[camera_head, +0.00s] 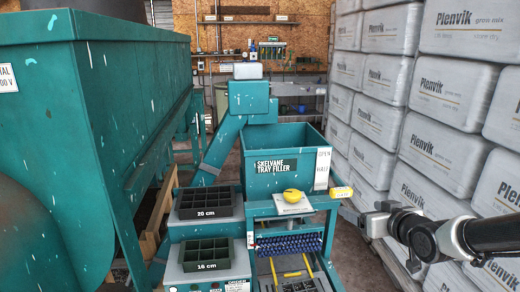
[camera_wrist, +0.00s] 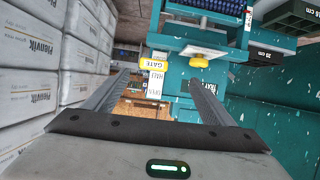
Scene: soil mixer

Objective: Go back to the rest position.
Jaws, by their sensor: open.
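My gripper (camera_head: 374,218) is at the right in the head view, at the end of my dark arm, in front of the stacked bags and to the right of the tray filler (camera_head: 275,165). In the wrist view my gripper (camera_wrist: 158,82) shows two separated fingers with nothing held between them.
Stacked Plenvik bags (camera_head: 388,85) form a wall close on the right. A large teal mixer (camera_head: 130,110) fills the left. A shelf (camera_head: 250,22) is at the back. A narrow floor gap runs between filler and bags.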

